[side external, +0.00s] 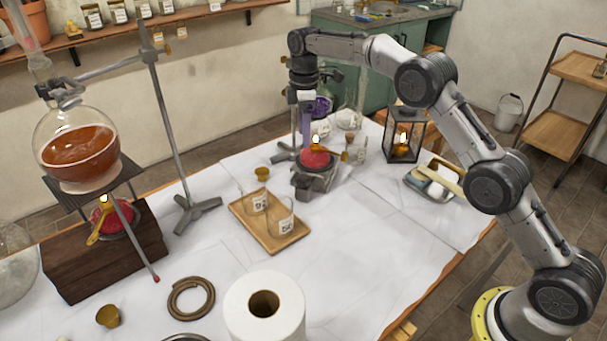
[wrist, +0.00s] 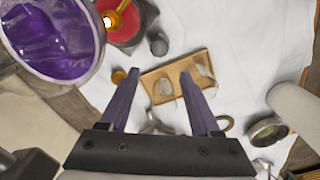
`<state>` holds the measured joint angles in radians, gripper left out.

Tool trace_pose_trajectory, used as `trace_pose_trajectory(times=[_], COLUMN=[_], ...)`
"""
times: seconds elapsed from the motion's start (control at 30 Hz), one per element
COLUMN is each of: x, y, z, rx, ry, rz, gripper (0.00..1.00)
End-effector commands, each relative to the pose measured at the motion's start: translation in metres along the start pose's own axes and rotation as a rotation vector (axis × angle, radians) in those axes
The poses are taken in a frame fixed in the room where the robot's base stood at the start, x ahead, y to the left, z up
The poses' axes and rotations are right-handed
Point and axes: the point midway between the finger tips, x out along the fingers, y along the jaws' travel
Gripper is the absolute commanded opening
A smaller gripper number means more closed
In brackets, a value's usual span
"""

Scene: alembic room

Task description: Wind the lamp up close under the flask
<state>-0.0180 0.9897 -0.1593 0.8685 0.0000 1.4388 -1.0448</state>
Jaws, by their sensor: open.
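A red lamp (side external: 315,160) with a small lit flame stands on a dark grey jack (side external: 314,182) near the middle of the table. A flask with purple liquid (side external: 323,106) is above and behind it, partly hidden by my gripper. The wrist view shows the purple flask (wrist: 50,38) at upper left, the lamp (wrist: 126,30) at the top, and a dark round knob (wrist: 158,45) beside the jack. My gripper (wrist: 160,74) is open and empty, with the knob beyond its fingertips. In the side view my gripper (side external: 304,118) points down beside the flask.
A wooden tray (side external: 268,238) with two beakers lies in front of the jack. A brass cup (side external: 262,174) and a black lantern (side external: 403,135) stand nearby. At left, an amber flask (side external: 77,150) sits above another red lamp. Table space right of the tray is clear.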

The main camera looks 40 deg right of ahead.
Motion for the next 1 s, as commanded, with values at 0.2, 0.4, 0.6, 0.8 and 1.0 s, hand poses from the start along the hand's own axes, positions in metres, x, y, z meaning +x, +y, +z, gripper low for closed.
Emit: trace_pose_trajectory(times=[0.2,0.4,0.6,0.8,1.0], x=[0.016,0.049,0.089,0.122,0.139], y=[0.001,0.001,0.001,0.001,0.001], z=[-0.001,-0.001,-0.001,-0.001,-0.001], rx=[-0.011,-0.009,-0.009,-0.008,-0.008], ry=[-0.004,-0.004,-0.004,-0.003,-0.002], rz=[-0.007,-0.008,-0.007,-0.006,-0.004], gripper=[0.64,0.64,0.64,0.64,0.64])
